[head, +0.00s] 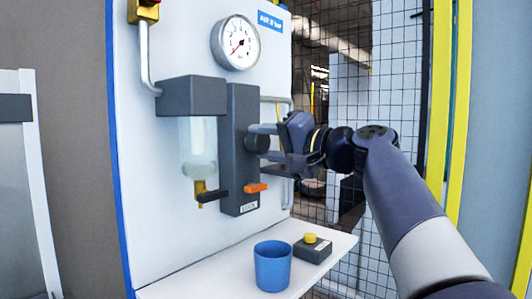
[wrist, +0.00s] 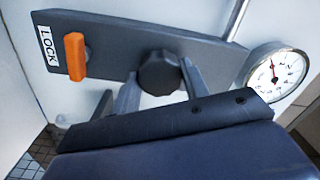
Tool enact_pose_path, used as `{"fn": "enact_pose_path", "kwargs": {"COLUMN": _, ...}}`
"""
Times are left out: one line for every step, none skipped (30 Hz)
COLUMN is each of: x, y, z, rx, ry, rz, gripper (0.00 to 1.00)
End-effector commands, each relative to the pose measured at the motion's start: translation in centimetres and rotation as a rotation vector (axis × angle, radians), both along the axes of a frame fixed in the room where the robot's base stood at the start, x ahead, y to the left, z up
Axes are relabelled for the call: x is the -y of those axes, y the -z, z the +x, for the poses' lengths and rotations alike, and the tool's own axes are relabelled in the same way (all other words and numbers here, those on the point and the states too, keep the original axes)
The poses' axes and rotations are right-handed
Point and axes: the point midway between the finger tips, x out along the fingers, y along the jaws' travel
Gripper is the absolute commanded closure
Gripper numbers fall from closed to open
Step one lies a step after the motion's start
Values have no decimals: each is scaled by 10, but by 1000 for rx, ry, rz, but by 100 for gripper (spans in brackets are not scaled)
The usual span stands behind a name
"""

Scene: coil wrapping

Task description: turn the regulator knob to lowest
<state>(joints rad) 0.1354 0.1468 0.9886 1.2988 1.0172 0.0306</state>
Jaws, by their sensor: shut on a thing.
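The regulator knob (wrist: 159,72) is dark, round and ridged, on the grey regulator block (head: 240,190) of the white panel. My gripper (head: 265,143) reaches it from the right in the head view. In the wrist view its two fingers stand on either side of the knob, and my gripper is shut on it. In the head view the knob is mostly hidden between the fingers. The round pressure gauge (head: 236,43) above has a red needle pointing to the lower left; it also shows in the wrist view (wrist: 278,72).
An orange lever (head: 256,187) beside a LOCK label sits below the knob. A clear bowl (head: 198,150) with a dark-handled drain hangs left of the block. A blue cup (head: 272,267) and a yellow-button box (head: 312,248) stand on the shelf below. Mesh fencing is behind.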

Motion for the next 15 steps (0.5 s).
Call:
{"fn": "enact_pose_path", "kwargs": {"x": 0, "y": 4, "z": 1, "rx": 27, "ry": -1, "rz": -29, "gripper": 80}}
{"fn": "enact_pose_path", "kwargs": {"x": 0, "y": 4, "z": 1, "rx": 44, "ry": 0, "rz": -46, "gripper": 80}}
{"fn": "enact_pose_path", "kwargs": {"x": 0, "y": 4, "z": 1, "rx": 63, "ry": 0, "rz": -66, "gripper": 80}}
{"fn": "enact_pose_path", "kwargs": {"x": 0, "y": 3, "z": 1, "rx": 78, "ry": 0, "rz": -82, "gripper": 80}}
{"fn": "enact_pose_path", "kwargs": {"x": 0, "y": 3, "z": 1, "rx": 93, "ry": 0, "rz": -95, "gripper": 80}}
{"fn": "enact_pose_path", "kwargs": {"x": 0, "y": 3, "z": 1, "rx": 112, "ry": -1, "rz": -113, "gripper": 80}}
{"fn": "enact_pose_path", "kwargs": {"x": 0, "y": 3, "z": 1, "rx": 124, "ry": -1, "rz": -126, "gripper": 80}}
{"fn": "enact_pose_path", "kwargs": {"x": 0, "y": 3, "z": 1, "rx": 136, "ry": -1, "rz": -137, "gripper": 80}}
{"fn": "enact_pose_path", "kwargs": {"x": 0, "y": 2, "z": 1, "rx": 150, "ry": -1, "rz": -152, "gripper": 80}}
{"fn": "enact_pose_path", "kwargs": {"x": 0, "y": 2, "z": 1, "rx": 161, "ry": -1, "rz": -163, "gripper": 80}}
{"fn": "enact_pose_path", "kwargs": {"x": 0, "y": 2, "z": 0, "rx": 170, "ry": -1, "rz": -172, "gripper": 80}}
{"fn": "enact_pose_path", "kwargs": {"x": 0, "y": 2, "z": 0, "rx": 181, "ry": -1, "rz": -183, "gripper": 80}}
{"fn": "enact_pose_path", "kwargs": {"x": 0, "y": 2, "z": 0, "rx": 188, "ry": -1, "rz": -191, "gripper": 80}}
{"fn": "enact_pose_path", "kwargs": {"x": 0, "y": 2, "z": 0, "rx": 195, "ry": -2, "rz": -198, "gripper": 80}}
{"fn": "enact_pose_path", "kwargs": {"x": 0, "y": 2, "z": 0, "rx": 203, "ry": -1, "rz": -205, "gripper": 80}}
